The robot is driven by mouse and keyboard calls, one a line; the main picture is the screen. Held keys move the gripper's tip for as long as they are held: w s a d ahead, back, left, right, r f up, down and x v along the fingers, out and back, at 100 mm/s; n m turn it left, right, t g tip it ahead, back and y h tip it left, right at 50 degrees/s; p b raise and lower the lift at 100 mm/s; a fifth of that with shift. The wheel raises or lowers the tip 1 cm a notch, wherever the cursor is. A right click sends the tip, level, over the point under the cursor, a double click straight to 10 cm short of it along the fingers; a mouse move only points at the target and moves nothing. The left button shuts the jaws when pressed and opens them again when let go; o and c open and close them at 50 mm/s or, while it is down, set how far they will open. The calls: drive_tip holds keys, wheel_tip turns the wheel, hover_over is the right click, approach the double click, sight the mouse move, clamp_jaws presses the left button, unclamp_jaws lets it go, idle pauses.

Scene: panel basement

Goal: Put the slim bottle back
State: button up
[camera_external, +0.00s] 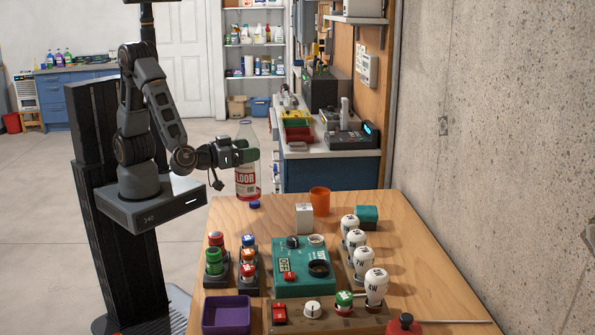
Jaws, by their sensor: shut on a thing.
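The slim bottle (246,181) is clear with a red and white label and a narrow neck at the top. It is upright at the far left edge of the wooden table. My gripper (250,155) comes in from the left and is shut on the upper part of the bottle. Part of the bottle behind the jaws is hidden. I cannot tell whether the bottle's base touches the table. A small blue cap (254,205) lies on the table just in front of the bottle.
The wooden table (430,265) holds a white block (304,218), an orange cup (320,201), a teal block (367,217), a teal panel (303,267), white knobs (376,286) and a purple tray (227,315). The right side is mostly clear, beside a concrete wall.

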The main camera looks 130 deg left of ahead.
sight(256, 167)
drive_tip(key=w+f, duration=0.1)
drive_tip(key=f, duration=0.1)
drive_tip(key=w+a+f, duration=0.1)
drive_tip(key=w+f, duration=0.1)
drive_tip(key=shift+w+f, duration=0.2)
drive_tip(key=shift+w, duration=0.05)
drive_tip(key=f, duration=0.1)
drive_tip(key=f+p, duration=0.1)
drive_tip(key=shift+w+f, duration=0.2)
drive_tip(key=shift+f, duration=0.7)
drive_tip(key=shift+f, duration=0.15)
drive_tip(key=o, duration=1)
